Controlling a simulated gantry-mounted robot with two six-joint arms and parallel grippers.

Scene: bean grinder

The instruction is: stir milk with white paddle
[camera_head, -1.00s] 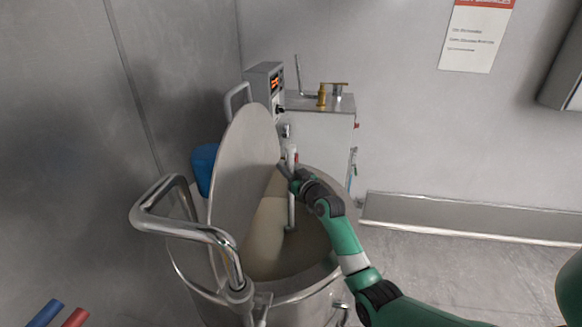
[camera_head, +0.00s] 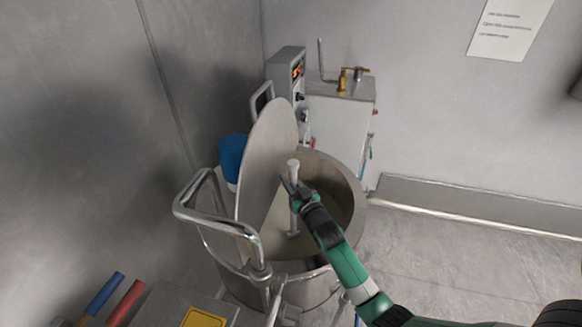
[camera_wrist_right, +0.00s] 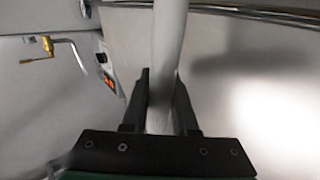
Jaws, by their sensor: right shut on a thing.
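The white paddle (camera_head: 294,171) stands nearly upright inside the large metal vat, its lower end down in the vat. My right gripper (camera_head: 290,187) is shut on the paddle's shaft near its top. In the right wrist view the shaft (camera_wrist_right: 167,60) runs between the two dark fingers of the right gripper (camera_wrist_right: 160,98). The vat (camera_head: 352,222) is open, with its half-round lid (camera_head: 262,165) raised on the left. Pale milk (camera_head: 275,238) shows in the bottom of the vat. My left gripper is not in view.
A bent metal handle (camera_head: 188,204) stands at the vat's front left. A blue object (camera_head: 231,155) sits behind the lid. A metal machine (camera_head: 340,125) with brass fittings stands behind the vat. Blue (camera_head: 104,293) and red (camera_head: 126,302) handles lie at the lower left. Floor at right is clear.

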